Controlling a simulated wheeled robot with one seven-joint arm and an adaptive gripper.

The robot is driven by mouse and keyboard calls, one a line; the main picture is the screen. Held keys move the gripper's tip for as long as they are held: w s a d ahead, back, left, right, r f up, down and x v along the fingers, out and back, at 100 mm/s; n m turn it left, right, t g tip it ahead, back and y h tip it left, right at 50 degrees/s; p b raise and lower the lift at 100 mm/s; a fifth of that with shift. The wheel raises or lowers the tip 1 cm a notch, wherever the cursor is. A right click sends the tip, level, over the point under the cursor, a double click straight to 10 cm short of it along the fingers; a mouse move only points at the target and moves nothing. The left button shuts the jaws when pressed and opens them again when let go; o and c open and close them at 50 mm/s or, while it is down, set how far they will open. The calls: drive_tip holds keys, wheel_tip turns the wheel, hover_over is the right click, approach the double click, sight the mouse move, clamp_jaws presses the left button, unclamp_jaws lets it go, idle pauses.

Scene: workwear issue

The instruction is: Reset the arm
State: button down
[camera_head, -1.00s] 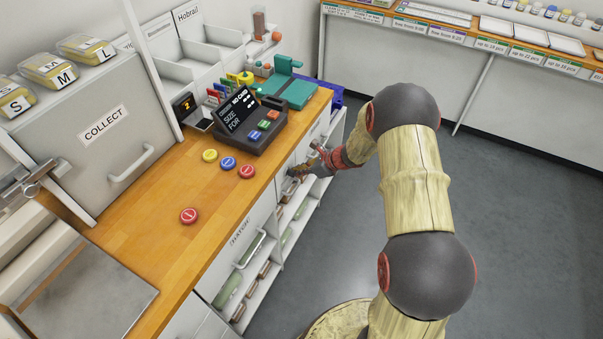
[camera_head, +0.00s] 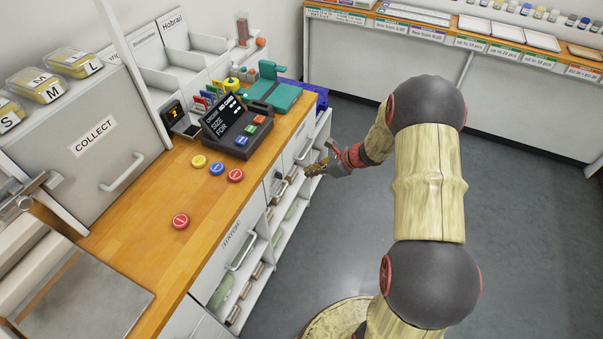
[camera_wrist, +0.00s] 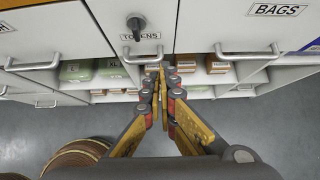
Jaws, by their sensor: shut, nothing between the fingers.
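My gripper (camera_head: 317,169) hangs beside the front of the counter in the head view, near the drawers and open shelves. In the wrist view my gripper (camera_wrist: 166,75) shows its two yellow-and-grey fingers meeting at the tips, with nothing held. My arm reaches from the lower right toward the counter, bent at its dark joints. In the wrist view the fingertips overlap the area below the drawer labelled TOKENS (camera_wrist: 150,38). I cannot tell from this view how close they are to the drawer fronts.
The wooden counter (camera_head: 150,210) holds a dark terminal (camera_head: 238,130) and several coloured discs. A COLLECT cabinet (camera_head: 92,140) stands at left. The BAGS drawer (camera_wrist: 270,25) has a bar handle. The grey floor (camera_head: 330,240) right of the counter is clear.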

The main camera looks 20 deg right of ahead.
drive_tip(key=s+a+r+n+g, duration=0.2)
drive_tip(key=s+a+r+n, duration=0.1)
drive_tip(key=s+n, duration=0.35)
drive_tip(key=s+a+r+n+g, duration=0.25)
drive_tip(key=s+n, duration=0.25)
drive_tip(key=s, duration=0.3)
drive_tip(key=s+a+r+n+t+h, duration=0.1)
drive_tip(key=s+a+r+n+h, duration=0.1)
drive_tip(key=s+r+n, duration=0.3)
drive_tip(key=s+a+r+n+t+h, duration=0.1)
drive_tip(key=s+a+r+n, duration=0.3)
drive_tip(key=r, duration=0.8)
drive_tip(key=s+a+r+n+t+h, duration=0.1)
drive_tip(key=s+a+r+n+h, duration=0.2)
drive_tip(key=s+r+n, duration=0.4)
drive_tip(key=shift+v, duration=1.2)
drive_tip(key=c, duration=2.6)
unclamp_jaws()
drive_tip(key=shift+w, duration=0.1)
